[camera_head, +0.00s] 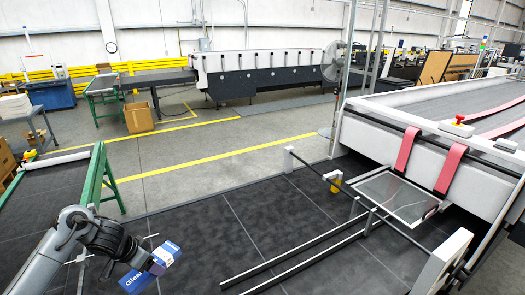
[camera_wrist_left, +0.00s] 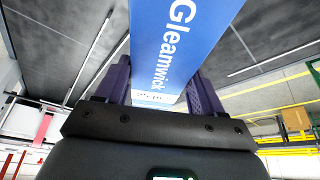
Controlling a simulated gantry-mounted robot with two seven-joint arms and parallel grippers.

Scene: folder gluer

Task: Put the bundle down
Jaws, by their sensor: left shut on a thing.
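The bundle (camera_head: 134,281) is blue and white with the print "Gleamwick". It is at the lower left of the head view, held up by my left gripper (camera_head: 150,262). In the left wrist view, the bundle (camera_wrist_left: 180,40) runs up from between the two purple fingers of my left gripper (camera_wrist_left: 160,88) and past the top edge. The fingers are shut on its two sides. The gripper hides part of the bundle in the head view. My right gripper is in neither view.
The large machine (camera_head: 385,140) with pink belts (camera_head: 407,148) fills the right side. A cardboard box (camera_head: 138,117) stands farther back.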

